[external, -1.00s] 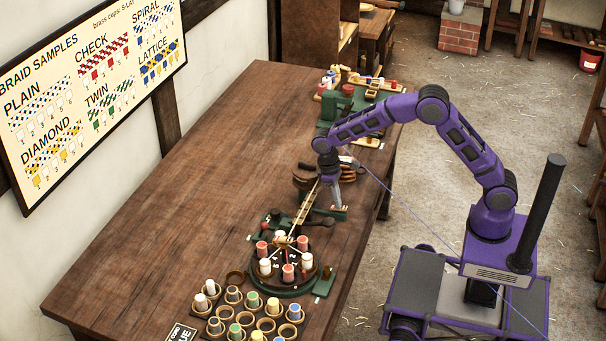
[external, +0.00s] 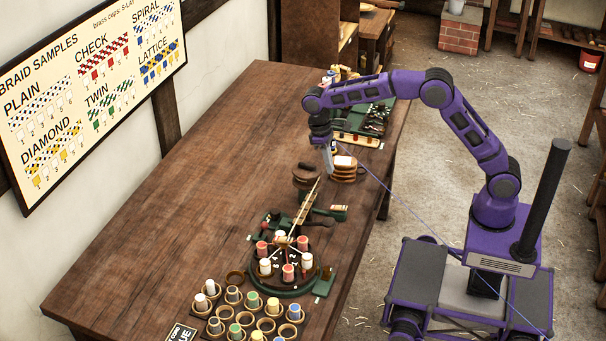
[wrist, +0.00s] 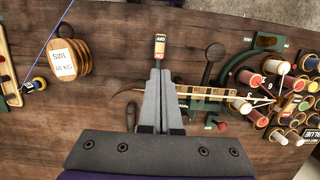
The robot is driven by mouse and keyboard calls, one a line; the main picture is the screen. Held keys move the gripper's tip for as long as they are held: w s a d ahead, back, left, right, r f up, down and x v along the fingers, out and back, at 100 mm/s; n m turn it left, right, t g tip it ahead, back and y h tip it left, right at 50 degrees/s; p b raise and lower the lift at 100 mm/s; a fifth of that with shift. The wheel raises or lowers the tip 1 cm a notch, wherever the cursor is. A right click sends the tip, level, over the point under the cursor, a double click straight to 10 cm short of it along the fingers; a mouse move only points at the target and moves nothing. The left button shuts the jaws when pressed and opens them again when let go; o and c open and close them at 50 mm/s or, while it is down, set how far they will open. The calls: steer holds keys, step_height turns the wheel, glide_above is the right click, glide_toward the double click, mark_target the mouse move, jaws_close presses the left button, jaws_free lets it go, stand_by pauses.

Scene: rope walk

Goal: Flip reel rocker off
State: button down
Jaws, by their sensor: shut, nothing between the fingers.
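The reel rocker (external: 339,208) is a small switch with a pale and red top on a green base, near the right edge of the bench beside the braiding machine. In the wrist view the rocker (wrist: 160,46) lies just beyond my fingertips, with "OFF" lettering at its far end and red at its near end. I cannot tell which way it is tilted. My gripper (external: 329,174) is shut and empty, raised above the bench, apart from the rocker. Its two fingers (wrist: 159,72) are together in the wrist view.
The green braiding machine (external: 284,284) with its bobbins stands nearer the camera, and cups (external: 215,326) with spools stand in front of it. A wooden reel (external: 344,172) labelled SWL is near my gripper. The bench's left half (external: 170,200) is clear.

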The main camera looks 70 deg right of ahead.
mark_target(342, 207)
steer(key=shift+r, duration=0.1)
steer(key=x, duration=0.9)
steer(key=s+x, duration=0.1)
steer(key=x, duration=0.4)
steer(key=shift+r, duration=0.1)
stand_by(0.4)
stand_by(0.3)
